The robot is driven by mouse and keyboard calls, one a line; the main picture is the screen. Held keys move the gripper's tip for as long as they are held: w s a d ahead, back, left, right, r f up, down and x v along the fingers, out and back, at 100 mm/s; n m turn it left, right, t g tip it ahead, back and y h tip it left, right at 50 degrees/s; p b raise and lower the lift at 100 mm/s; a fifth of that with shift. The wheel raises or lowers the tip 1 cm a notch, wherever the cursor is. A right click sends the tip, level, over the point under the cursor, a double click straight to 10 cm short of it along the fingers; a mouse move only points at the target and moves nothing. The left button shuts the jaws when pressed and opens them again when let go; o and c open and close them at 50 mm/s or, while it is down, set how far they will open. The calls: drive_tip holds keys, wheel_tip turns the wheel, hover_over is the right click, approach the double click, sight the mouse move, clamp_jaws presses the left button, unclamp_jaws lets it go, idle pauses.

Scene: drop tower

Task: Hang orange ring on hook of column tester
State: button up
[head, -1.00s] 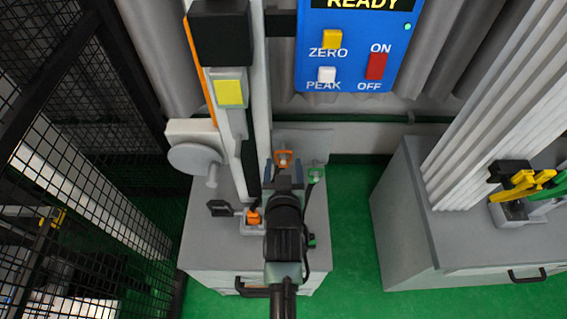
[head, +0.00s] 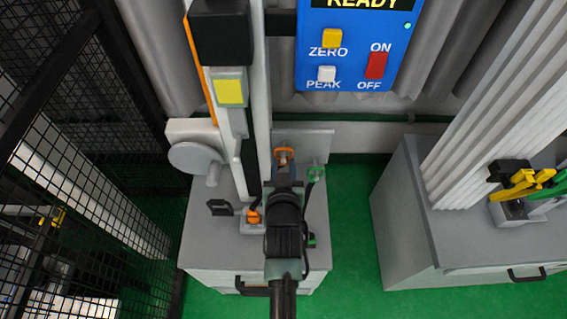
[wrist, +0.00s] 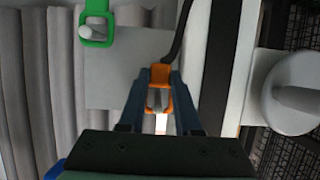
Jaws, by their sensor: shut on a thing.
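The orange ring (head: 284,152) is at the tip of my gripper (head: 284,172), in front of a grey back plate. In the wrist view the orange ring (wrist: 160,74) sits between the two dark fingers of my gripper (wrist: 160,92), which is shut on it. A pale peg-like piece shows within the ring's opening; I cannot tell whether the ring is still around it. The column tester (head: 262,90) rises just left of my gripper, with a yellow-faced block (head: 229,92). I cannot clearly make out its hook. An orange piece (head: 253,217) sits low on its base.
A green ring (head: 316,173) hangs right of the orange one; it also shows in the wrist view (wrist: 97,22). A round grey knob (head: 196,158) juts out left of the column. A mesh fence (head: 90,190) stands at left, a blue control panel (head: 350,50) above.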

drive_tip(key=shift+r+p, duration=0.35)
drive_tip(key=shift+r, duration=0.1)
drive_tip(key=shift+s, duration=0.15)
idle(0.6)
drive_tip(key=shift+s+p, duration=1.3)
drive_tip(key=shift+s, duration=1.45)
